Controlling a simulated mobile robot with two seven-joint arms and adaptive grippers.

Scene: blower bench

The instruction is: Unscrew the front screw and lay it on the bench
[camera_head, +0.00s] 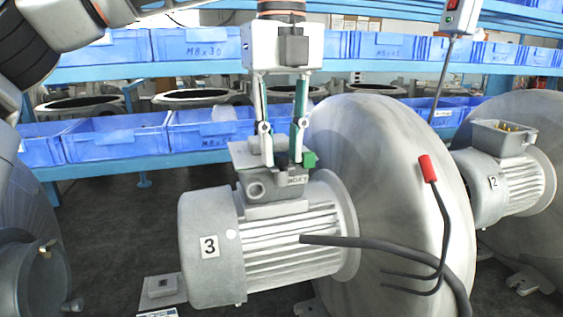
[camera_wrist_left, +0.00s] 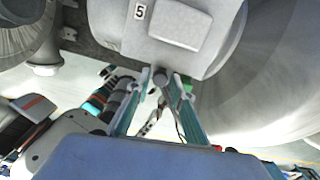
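The grey motor marked 3 (camera_head: 275,250) stands in front of a large blower housing (camera_head: 385,190). A terminal box (camera_head: 262,190) sits on top of it, with a flat grey plate at its upper left. My left gripper (camera_head: 283,158) points down over this box, its fingertips at its top edge. The left wrist view also shows the fingers (camera_wrist_left: 164,82), with a small dark round part (camera_wrist_left: 160,76) between or just beyond the tips. I cannot tell whether they touch it. The front screw cannot be made out; the fingers may hide it. My right gripper is not in view.
A black cable with a red end (camera_head: 428,168) curves up right of the motor. A second motor marked 2 (camera_head: 508,180) stands at the right. Blue bins (camera_head: 118,138) line the shelves behind. A small grey block on a plate (camera_head: 162,287) lies at lower left.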

